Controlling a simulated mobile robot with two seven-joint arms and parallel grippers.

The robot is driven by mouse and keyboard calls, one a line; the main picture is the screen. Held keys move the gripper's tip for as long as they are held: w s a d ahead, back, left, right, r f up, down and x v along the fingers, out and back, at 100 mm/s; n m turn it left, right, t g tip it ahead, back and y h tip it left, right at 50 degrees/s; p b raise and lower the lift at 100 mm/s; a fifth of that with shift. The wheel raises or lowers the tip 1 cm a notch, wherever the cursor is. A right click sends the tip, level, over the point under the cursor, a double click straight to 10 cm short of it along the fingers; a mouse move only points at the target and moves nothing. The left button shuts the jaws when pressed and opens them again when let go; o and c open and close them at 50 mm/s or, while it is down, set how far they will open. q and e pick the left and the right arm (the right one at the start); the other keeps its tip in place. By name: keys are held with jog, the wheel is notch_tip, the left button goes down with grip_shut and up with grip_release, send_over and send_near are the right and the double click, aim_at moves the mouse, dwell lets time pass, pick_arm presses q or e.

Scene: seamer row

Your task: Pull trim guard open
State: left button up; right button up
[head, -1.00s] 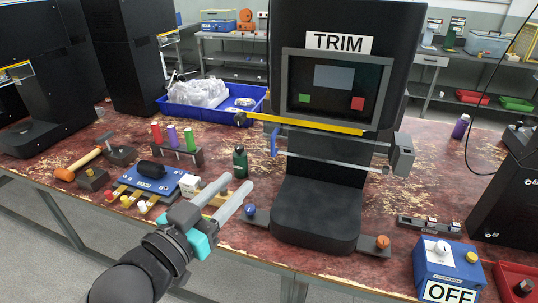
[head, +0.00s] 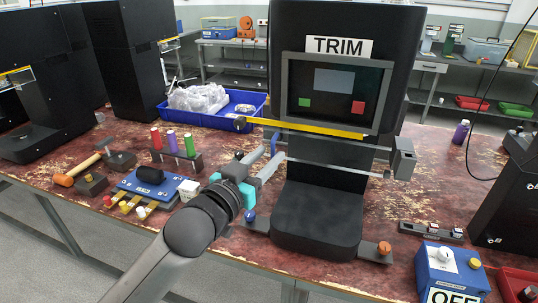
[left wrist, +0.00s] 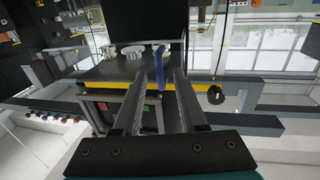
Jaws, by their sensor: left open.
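The trim guard (head: 330,165) is a clear panel in front of the black machine marked TRIM, below a yellow bar. Its blue handle (head: 274,138) stands upright at the guard's left end. My left gripper (head: 274,154) is open, its fingertips at the handle, and its fingers hide the handle's lower part in the head view. In the left wrist view the blue handle (left wrist: 159,72) shows between the two open fingers. I cannot tell whether either finger touches it. My right gripper is not in view.
A blue bin (head: 212,112) with clear bags stands behind and left. A blue fixture (head: 158,186) and colored cylinders (head: 172,142) are left of my arm. A blue OFF switch box (head: 450,270) sits at front right. A dark knob (head: 240,123) ends the yellow bar.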

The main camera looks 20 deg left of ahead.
pick_arm(q)
jog(key=shift+w+d, duration=0.2)
jog(key=shift+w, duration=0.45)
grip_shut()
dwell(1.1)
